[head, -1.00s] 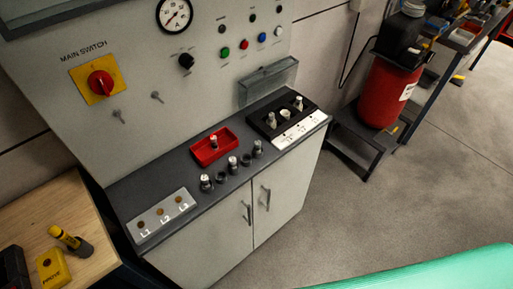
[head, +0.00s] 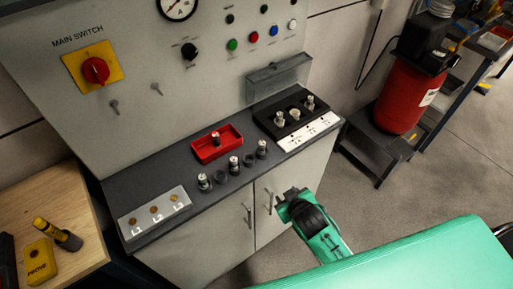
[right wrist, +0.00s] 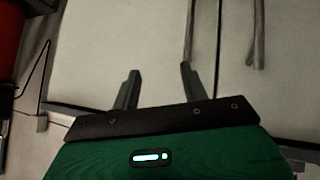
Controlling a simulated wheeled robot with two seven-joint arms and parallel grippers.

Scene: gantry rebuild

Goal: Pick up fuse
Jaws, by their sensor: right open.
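Several more small fuse-like pieces with pale tops, such as the front one (head: 234,165), stand in a row with dark round holders before the tray. A black block (head: 268,113) at the counter's right holds 3 upright fuse-like pieces. My right gripper (head: 284,201) is in front of the cabinet doors, below the counter edge and apart from every fuse. The right wrist view shows its two fingers (right wrist: 160,85) spread with nothing between them. My left gripper is out of view.
The cabinet doors have vertical handles (head: 249,214) close to my right gripper. A panel with a red main switch (head: 96,70) rises behind the counter. A white L1–L3 plate (head: 154,213) lies at its left. A red tank (head: 398,92) stands at right.

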